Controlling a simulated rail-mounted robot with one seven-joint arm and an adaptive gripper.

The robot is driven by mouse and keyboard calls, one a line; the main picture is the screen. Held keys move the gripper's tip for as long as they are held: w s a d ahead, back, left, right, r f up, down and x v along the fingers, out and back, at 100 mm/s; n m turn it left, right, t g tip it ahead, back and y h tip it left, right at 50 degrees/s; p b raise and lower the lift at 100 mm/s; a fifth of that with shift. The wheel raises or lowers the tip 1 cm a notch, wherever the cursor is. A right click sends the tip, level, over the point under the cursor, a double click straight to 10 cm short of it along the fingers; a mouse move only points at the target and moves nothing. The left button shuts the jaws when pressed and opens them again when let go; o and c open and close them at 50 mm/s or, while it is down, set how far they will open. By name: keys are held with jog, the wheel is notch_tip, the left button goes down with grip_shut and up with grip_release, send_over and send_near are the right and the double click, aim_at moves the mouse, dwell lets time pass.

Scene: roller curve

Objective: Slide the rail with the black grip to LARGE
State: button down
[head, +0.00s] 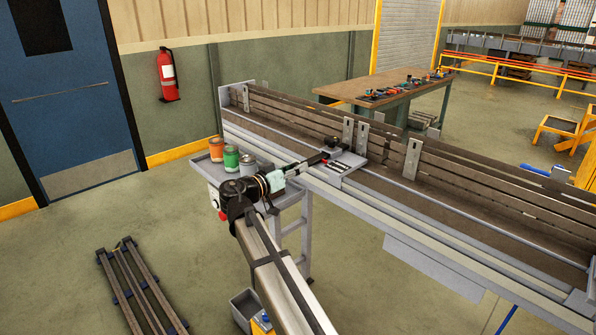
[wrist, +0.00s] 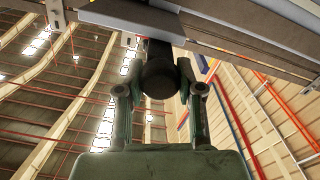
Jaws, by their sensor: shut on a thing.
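A long grey machine bed (head: 430,225) carries several long brown rails (head: 465,172) along its back. A small grey plate (head: 345,176) with dark marks sits on its front edge, and no lettering on it is readable. My gripper (head: 318,159) reaches this plate from the front left. The black grip (head: 331,143) shows beside the gripper's end in the head view. In the wrist view, the round dark grip (wrist: 158,80) sits between the two fingers of my gripper (wrist: 159,92), which are shut on it. The fingers hide part of its sides.
Upright metal brackets (head: 411,158) stand along the rails. A workbench (head: 385,95) with tools stands behind.

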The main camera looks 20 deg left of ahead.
jog(key=c, duration=1.2)
grip_release()
jog(key=shift+s, duration=0.1)
jog(key=o, duration=0.5)
jog(key=shift+s+a, duration=0.15)
jog(key=shift+s, duration=0.05)
jog(key=shift+w, duration=0.1)
jog(key=v, duration=1.2)
